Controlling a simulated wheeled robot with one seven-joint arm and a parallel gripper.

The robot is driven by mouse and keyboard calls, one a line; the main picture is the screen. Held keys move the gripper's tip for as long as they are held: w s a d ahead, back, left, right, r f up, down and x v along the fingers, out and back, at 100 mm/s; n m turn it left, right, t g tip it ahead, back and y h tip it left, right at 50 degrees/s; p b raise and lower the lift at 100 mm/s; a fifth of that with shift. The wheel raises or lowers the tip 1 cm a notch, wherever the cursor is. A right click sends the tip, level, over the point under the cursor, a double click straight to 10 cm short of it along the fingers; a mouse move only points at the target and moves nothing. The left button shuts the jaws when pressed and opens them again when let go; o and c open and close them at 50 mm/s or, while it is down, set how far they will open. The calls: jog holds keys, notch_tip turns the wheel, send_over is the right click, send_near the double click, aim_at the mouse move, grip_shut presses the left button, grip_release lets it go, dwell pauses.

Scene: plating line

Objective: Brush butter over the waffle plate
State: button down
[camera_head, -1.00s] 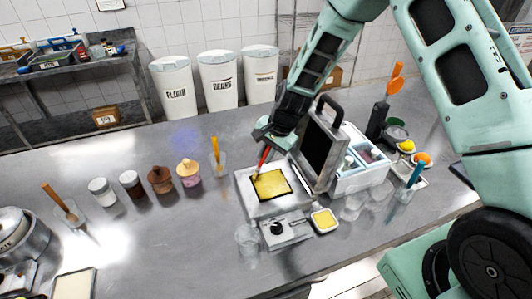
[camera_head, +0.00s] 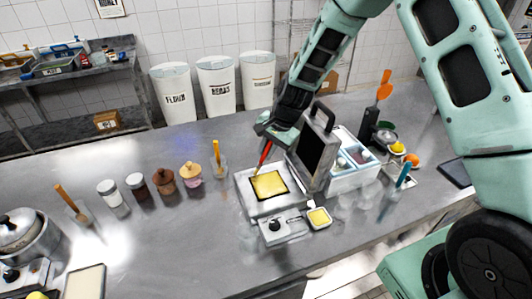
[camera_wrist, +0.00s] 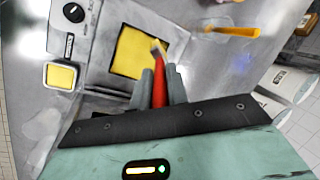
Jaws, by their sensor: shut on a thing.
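The waffle plate (camera_head: 268,184) is the square lower plate of an open iron on the steel counter. Its surface is yellow inside a dark border. My gripper (camera_head: 276,138) is above its back edge, shut on a red-handled brush (camera_head: 265,153). In the wrist view the brush (camera_wrist: 158,88) runs between the fingers of my gripper (camera_wrist: 160,88), its pale bristle end over the yellow plate (camera_wrist: 138,52). I cannot tell whether the bristles touch it. A small square dish of yellow butter (camera_head: 319,218) stands to the front right; the butter dish also shows in the wrist view (camera_wrist: 61,76).
A control box with a knob (camera_head: 283,229) is in front. Jars (camera_head: 138,187) and a cup with an orange-handled tool (camera_head: 218,165) stand left.

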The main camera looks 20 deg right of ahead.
jog(key=shift+r+p, duration=0.75)
jog(key=shift+r, duration=0.6)
jog(key=shift+f, duration=0.1)
jog(key=shift+f+b, duration=0.45)
jog(key=shift+b, duration=0.1)
jog(key=shift+w+f+b, duration=0.1)
jog(key=shift+b, duration=0.75)
jog(key=shift+b, duration=0.6)
